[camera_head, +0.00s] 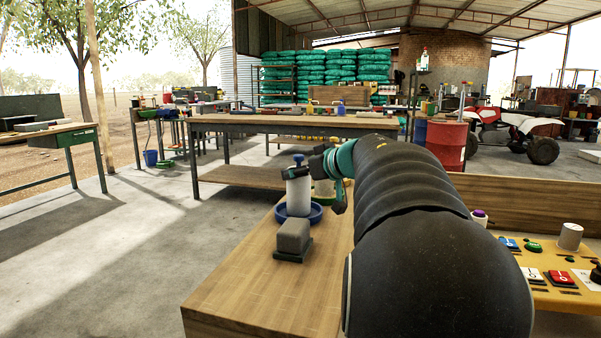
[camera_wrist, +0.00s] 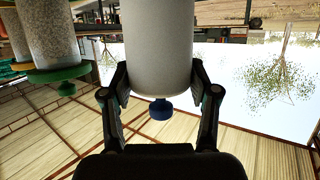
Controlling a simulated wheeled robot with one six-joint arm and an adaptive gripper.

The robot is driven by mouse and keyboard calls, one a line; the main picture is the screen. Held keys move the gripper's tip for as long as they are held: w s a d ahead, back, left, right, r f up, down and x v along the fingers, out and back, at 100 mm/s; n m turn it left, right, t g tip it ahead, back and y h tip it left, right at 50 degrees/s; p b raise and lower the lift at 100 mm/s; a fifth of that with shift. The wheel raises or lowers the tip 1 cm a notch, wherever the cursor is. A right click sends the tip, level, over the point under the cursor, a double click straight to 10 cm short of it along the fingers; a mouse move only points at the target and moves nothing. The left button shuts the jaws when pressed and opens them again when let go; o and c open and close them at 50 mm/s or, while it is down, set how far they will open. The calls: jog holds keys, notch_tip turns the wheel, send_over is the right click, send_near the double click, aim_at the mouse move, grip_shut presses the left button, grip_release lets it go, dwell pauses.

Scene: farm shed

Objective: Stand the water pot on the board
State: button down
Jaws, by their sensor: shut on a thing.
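A whitish cylindrical pot with a blue knob (camera_head: 298,194) appears at the far end of the wooden bench, at a blue dish (camera_head: 315,213). I cannot tell whether it touches the bench. My gripper (camera_head: 307,172) is shut on this pot near its knob end. In the wrist view, both fingers flank the pot (camera_wrist: 157,45), and the blue knob (camera_wrist: 160,109) shows between them. A speckled pot (camera_wrist: 47,36) with a green lid and knob (camera_wrist: 62,75) stands beside it. I cannot single out the board with certainty.
A grey block (camera_head: 293,238) on a dark base sits on the wooden bench (camera_head: 250,300), nearer than the pot. A yellow panel (camera_head: 545,298) with switches lies at right. My arm hides much of the bench. The front left bench top is clear.

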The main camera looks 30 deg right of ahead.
jog(key=shift+c, duration=1.4)
grip_release()
jog(key=shift+s+r, duration=0.1)
jog(key=v, duration=1.1)
jog(key=shift+s+p, duration=0.4)
jog(key=shift+p, duration=0.05)
jog(key=shift+r, duration=0.1)
